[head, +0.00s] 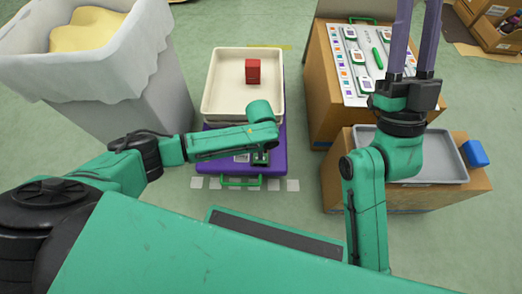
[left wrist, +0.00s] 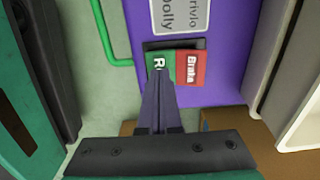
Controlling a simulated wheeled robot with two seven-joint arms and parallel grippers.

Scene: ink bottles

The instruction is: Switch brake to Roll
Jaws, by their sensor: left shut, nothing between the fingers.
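The brake switch (left wrist: 176,66) is a small two-part rocker, green with a partly covered label starting with "R", and red with a label reading "Brake". It sits on a purple dolly (left wrist: 220,20), beside a grey plate lettered "Dolly". The dolly also shows in the head view (head: 275,160), under a cream tray. My left gripper (left wrist: 160,78) is shut and empty, its tips over the green part and hiding some of its label. I cannot tell whether they touch or press it. My right gripper (head: 415,12) is open and empty, pointing up at the top right, away from the dolly.
A red box (head: 253,72) stands in the cream tray (head: 212,112). A tall grey bin (head: 135,100) is left of the dolly. Cardboard boxes (head: 318,100) stand to the right, with a grey tray (head: 440,180) and a blue block (head: 475,153). A green handle (head: 240,183) is at the dolly's front.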

